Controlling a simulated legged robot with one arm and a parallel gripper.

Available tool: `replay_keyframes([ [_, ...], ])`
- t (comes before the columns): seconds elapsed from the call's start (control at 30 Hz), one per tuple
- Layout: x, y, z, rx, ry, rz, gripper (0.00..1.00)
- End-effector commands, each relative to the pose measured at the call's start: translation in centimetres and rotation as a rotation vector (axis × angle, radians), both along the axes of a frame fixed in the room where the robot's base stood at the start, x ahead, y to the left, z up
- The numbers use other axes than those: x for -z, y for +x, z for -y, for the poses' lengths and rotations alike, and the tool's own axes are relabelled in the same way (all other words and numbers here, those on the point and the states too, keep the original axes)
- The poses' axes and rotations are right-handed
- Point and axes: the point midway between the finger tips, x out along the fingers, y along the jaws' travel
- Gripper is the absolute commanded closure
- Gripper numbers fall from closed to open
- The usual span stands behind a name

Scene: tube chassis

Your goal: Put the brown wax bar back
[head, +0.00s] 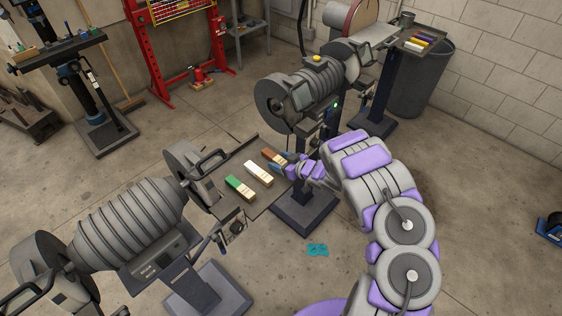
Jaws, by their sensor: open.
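The brown wax bar (270,154) lies at the far right end of a dark flat tray (262,203) between two grey machines. A white bar (257,172) and a green bar (233,184) lie nearer on the same tray. All three have pale, cream ends. I cannot tell whether the fingers touch the bar.
A grey ribbed machine (130,222) stands left of the tray, and another (300,95) stands behind it. A small tray of coloured bars (420,40) sits on a stand at the far right by a bin (420,85). A teal rag (317,250) lies on the open floor.

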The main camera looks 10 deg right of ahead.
Motion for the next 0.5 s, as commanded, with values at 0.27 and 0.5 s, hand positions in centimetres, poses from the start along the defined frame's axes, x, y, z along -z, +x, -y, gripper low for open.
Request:
replay_keyframes([
  [0.27,-1.2,-2.2,1.7,0.003,-0.001,-0.004,0.34],
  [0.5,-3.2,-5.9,4.5,0.004,-0.002,-0.001,0.34],
])
